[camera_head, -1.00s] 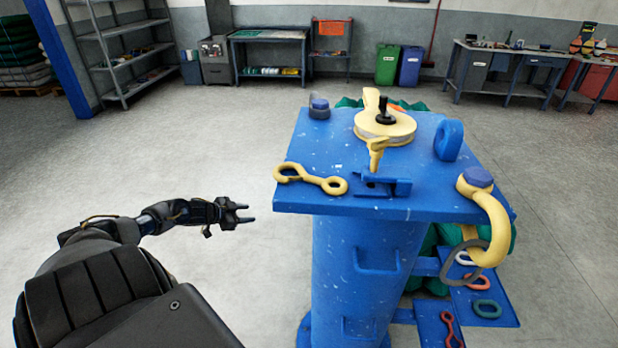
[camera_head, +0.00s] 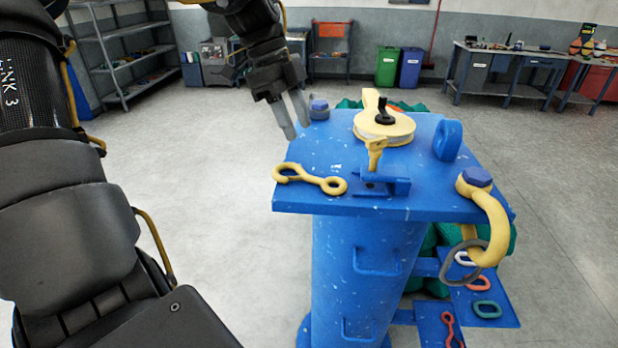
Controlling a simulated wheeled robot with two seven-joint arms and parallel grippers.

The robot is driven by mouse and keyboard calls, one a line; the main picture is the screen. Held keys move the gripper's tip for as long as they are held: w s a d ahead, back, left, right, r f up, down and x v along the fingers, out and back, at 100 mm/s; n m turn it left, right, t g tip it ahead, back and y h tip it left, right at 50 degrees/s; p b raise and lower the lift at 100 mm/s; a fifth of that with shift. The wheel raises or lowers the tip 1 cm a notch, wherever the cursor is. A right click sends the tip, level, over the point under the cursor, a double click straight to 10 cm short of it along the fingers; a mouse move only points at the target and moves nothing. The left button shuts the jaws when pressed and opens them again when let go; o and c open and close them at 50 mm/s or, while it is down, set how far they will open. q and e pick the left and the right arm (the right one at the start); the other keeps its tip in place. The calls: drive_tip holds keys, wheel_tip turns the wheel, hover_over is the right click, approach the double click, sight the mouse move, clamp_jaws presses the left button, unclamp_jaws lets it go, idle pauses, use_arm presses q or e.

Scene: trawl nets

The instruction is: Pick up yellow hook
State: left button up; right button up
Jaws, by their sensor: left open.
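A yellow hook (camera_head: 310,179) with a curl at one end and an eye at the other lies flat on the left front of the blue table top (camera_head: 340,150). A larger, thick yellow hook (camera_head: 492,222) hangs over the right front edge, with a grey ring (camera_head: 450,268) through it. My left gripper (camera_head: 296,124) points down beside the left edge of the table top, above and behind the flat yellow hook. Its fingers are open, apart from the hook, with nothing between them. My right gripper is not in view.
A yellow round pulley block (camera_head: 384,126), a blue bracket (camera_head: 383,186) with a yellow piece, a blue eye (camera_head: 448,140) and a blue bolt (camera_head: 319,109) stand on the table top. Colored links (camera_head: 487,309) lie on a lower shelf. Floor at left is clear.

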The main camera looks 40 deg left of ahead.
use_arm(q)
drive_tip(key=p, duration=0.1)
approach(318, 178)
drive_tip(key=x, duration=0.3)
drive_tip(key=shift+w+a, duration=0.1)
drive_tip(key=shift+a, duration=0.05)
drive_tip(key=shift+d+f+p, duration=0.25)
drive_tip(key=shift+f+p, duration=0.1)
drive_tip(key=shift+p, duration=0.15)
drive_tip(key=p+x, duration=0.1)
drive_tip(key=x, duration=0.2)
drive_tip(key=shift+d+f, duration=0.1)
drive_tip(key=shift+f, duration=0.15)
drive_tip(key=shift+w+d+f+p, duration=0.1)
drive_tip(key=shift+f+p, duration=0.2)
drive_tip(key=shift+f, duration=0.1)
drive_tip(key=shift+c, duration=1.2)
clamp_jaws()
